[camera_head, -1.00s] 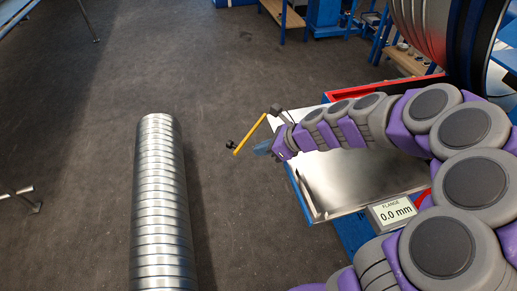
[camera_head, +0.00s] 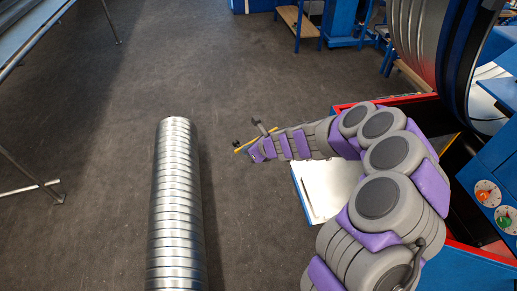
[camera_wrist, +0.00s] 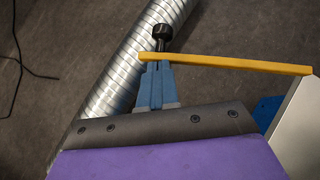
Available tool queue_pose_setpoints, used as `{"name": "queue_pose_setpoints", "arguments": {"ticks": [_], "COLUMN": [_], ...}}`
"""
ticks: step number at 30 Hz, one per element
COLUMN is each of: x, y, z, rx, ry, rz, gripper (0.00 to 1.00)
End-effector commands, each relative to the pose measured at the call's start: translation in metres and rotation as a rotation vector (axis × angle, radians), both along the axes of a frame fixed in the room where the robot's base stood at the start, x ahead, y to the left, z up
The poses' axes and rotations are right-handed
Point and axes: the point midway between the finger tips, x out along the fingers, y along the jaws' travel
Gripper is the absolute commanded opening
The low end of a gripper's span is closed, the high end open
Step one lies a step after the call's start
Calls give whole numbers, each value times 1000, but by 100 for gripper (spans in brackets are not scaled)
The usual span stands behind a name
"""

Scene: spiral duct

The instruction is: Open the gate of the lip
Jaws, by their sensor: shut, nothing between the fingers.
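A thin yellow bar (camera_wrist: 230,63) crosses the upper right of the wrist view, with a black knob (camera_wrist: 162,36) by its left end. I take this bar for the gate. In the head view the yellow bar (camera_head: 243,149) is small and partly hidden by my arm; the black knob (camera_head: 236,143) shows at its left end. My gripper (camera_wrist: 156,66) has its blue fingers together, with nothing between them. Its tips overlap the bar's left end, just below the knob in the picture. I cannot tell whether they touch. The lip is not clearly identifiable.
A ribbed metal duct (camera_head: 175,210) lies on the floor left of my arm. A shiny metal plate (camera_head: 318,190) lies under my arm. A blue machine with dials (camera_head: 488,193) stands at right, below a large ribbed ring. Open floor lies beyond the duct.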

Motion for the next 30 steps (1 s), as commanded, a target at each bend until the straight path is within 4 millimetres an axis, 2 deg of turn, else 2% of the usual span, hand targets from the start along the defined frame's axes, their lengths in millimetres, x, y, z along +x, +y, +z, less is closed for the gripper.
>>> {"name": "queue_pose_setpoints", "arguments": {"ticks": [4,13,30], "x": [7,19,19], "y": [14,12,20], "z": [0,2,0], "rx": [-2,8,1], "ry": [3,-1,0], "rz": [4,1,2], "gripper": [0,0,0]}}
